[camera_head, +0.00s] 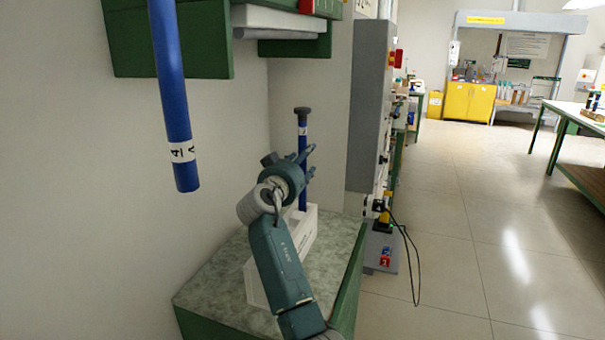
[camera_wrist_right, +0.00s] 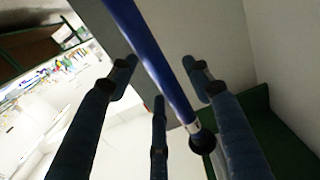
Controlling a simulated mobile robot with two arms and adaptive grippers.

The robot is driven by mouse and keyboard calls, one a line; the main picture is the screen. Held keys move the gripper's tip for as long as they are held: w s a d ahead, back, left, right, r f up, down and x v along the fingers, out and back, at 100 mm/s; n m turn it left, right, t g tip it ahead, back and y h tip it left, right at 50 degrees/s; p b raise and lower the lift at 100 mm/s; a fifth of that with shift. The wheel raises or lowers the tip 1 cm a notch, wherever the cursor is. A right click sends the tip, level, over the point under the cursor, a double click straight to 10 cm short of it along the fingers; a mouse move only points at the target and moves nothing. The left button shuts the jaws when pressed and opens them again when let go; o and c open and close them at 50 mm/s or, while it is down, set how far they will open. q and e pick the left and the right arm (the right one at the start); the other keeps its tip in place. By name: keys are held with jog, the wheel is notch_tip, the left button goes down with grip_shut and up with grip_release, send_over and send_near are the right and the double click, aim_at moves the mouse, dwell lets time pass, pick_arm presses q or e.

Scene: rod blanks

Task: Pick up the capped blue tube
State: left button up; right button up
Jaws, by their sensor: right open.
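The capped blue tube (camera_head: 302,135) stands upright in the head view, with a dark cap on top, a white label below it and its lower end in a white box (camera_head: 306,237). My right gripper (camera_head: 304,161) is at its upper part, its fingers spread and open. In the right wrist view the blue tube (camera_wrist_right: 160,66) runs between the fingers of the open gripper (camera_wrist_right: 158,70), with its dark cap near the lower right. I cannot tell whether any finger touches it. My left gripper is not in view.
Another blue tube (camera_head: 171,90) with a white label hangs in the left foreground; its upper end is out of view. A green shelf (camera_head: 165,45) is above. The box stands on a green-edged table (camera_head: 215,285) beside a grey cabinet (camera_head: 369,100). The floor at right is open.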

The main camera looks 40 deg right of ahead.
jog(key=shift+w+d+f, duration=0.1)
jog(key=shift+w+d, duration=0.15)
jog(key=shift+d, duration=0.15)
jog(key=shift+c, duration=0.5)
grip_shut()
jog(key=shift+a, duration=0.1)
